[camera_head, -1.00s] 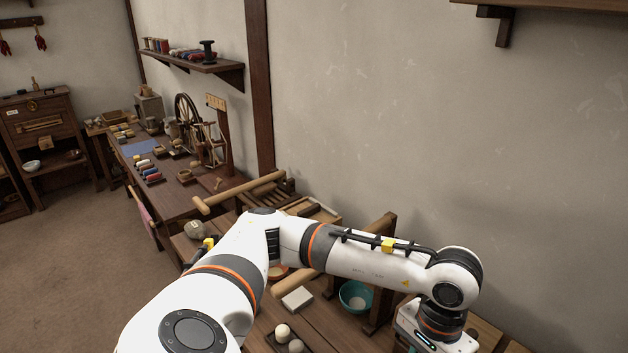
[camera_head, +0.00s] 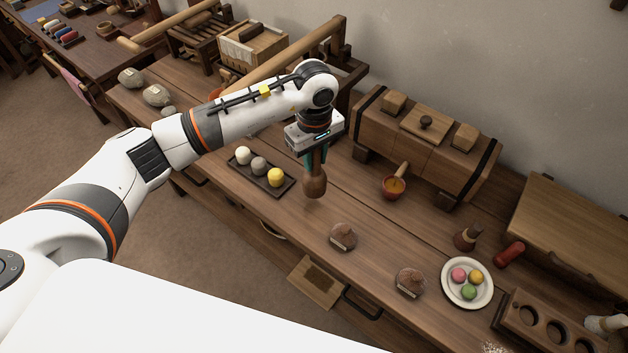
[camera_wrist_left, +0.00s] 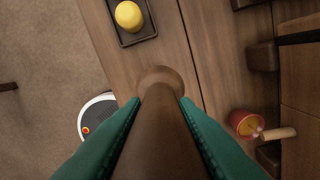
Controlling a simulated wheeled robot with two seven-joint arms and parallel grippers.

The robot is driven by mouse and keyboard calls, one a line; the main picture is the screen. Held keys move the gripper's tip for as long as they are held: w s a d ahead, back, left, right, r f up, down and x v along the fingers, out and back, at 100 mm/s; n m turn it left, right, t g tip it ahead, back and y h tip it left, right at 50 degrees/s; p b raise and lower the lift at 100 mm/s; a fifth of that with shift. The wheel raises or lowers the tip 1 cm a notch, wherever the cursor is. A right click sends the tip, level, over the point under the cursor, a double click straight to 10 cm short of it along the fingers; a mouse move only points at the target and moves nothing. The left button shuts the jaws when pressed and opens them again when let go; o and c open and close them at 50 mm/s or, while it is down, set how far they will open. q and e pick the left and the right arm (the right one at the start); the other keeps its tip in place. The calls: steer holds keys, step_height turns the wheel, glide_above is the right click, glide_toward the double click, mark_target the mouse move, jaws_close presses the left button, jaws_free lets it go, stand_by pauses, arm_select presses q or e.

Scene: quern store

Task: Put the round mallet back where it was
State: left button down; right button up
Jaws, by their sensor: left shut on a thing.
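The round mallet (camera_head: 314,187) is brown wood with a rounded lower end. It hangs upright, head down, from my left gripper (camera_head: 316,160), above the long workbench (camera_head: 290,220). In the left wrist view the teal fingers of my left gripper (camera_wrist_left: 160,108) are shut on the mallet (camera_wrist_left: 160,130), whose far end lies over the bench boards. I cannot tell how high the head is above the wood. My right gripper is not in view.
A dark tray (camera_head: 283,188) with several balls lies left of the mallet. Two labelled brown domed pieces (camera_head: 343,237) (camera_head: 410,283) stand to the front right. A red cup (camera_head: 394,188), a wooden chest (camera_head: 428,145) and a plate of sweets (camera_head: 467,299) stand further right.

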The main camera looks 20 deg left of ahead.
mark_target(315, 174)
arm_select(q)
step_height(315, 174, down, 6)
steer(key=shift+r+p, duration=0.2)
steer(key=shift+p, duration=0.2)
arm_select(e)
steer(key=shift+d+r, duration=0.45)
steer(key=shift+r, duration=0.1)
arm_select(q)
steer(key=shift+f, duration=0.2)
steer(key=c, duration=1.1)
jaws_free()
steer(key=shift+c, duration=0.2)
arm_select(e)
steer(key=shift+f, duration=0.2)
arm_select(q)
steer(key=shift+r, duration=0.1)
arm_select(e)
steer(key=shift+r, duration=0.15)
